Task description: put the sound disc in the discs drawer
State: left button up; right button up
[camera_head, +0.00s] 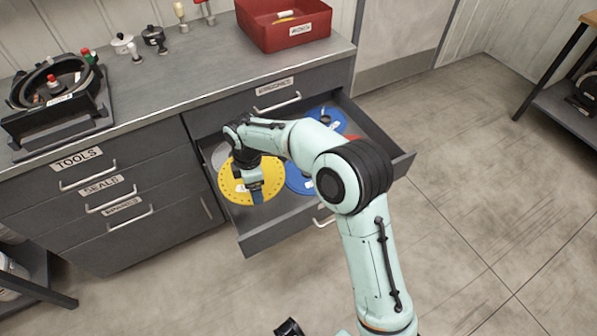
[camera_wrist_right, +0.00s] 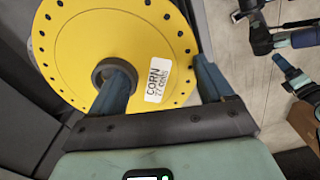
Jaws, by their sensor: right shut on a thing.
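A yellow disc (camera_head: 236,190) with small holes round its rim is at the left part of an open drawer (camera_head: 270,233). I cannot tell whether it rests on the drawer floor or is held above it. My right gripper (camera_head: 257,190) reaches down onto it. In the right wrist view the disc (camera_wrist_right: 105,35) bears a white CORN label and a dark hub ring. One finger of the right gripper (camera_wrist_right: 165,85) is at the ring, the other near the rim. Blue discs (camera_head: 299,181) lie in the drawer. The drawer's own label is hidden.
A red bin (camera_head: 284,28) stands on the grey counter (camera_head: 210,70). A round black device (camera_head: 50,95) and small knobbed parts are also there. Shut drawers labelled TOOLS (camera_head: 77,158) and SEALS (camera_head: 100,184) are at left.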

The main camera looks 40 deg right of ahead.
aim_at(266, 176)
jog(key=d+n+b, duration=0.2)
jog(key=n+b, duration=0.1)
jog(key=w+d+n+b, duration=0.1)
jog(key=d+n, duration=0.1)
jog(key=shift+w+f+b, duration=0.1)
jog(key=shift+f+b, duration=0.2)
jog(key=shift+f, duration=0.05)
jog(key=shift+w+d+n+b, duration=0.15)
jog(key=shift+d+n+b, duration=0.4)
jog(key=shift+n, duration=0.35)
jog(key=shift+f, duration=0.3)
notch_tip(266, 176, down, 13)
jog(key=b, duration=0.3)
jog(key=shift+r+b, duration=0.1)
jog(key=shift+b, duration=0.2)
pick_arm(q)
jog(key=w+a+f+t, duration=0.1)
jog(key=w+a+f, duration=0.1)
jog(key=w+f, duration=0.2)
jog(key=w+a+f+t+y+b, duration=0.1)
jog(key=w+f, duration=0.3)
jog(key=f, duration=0.5)
jog(key=shift+w+a+n+t, duration=0.3)
jog(key=shift+a+n+t, duration=0.1)
jog(key=shift+a+t, duration=0.15)
pick_arm(e)
jog(key=shift+f, duration=3.05)
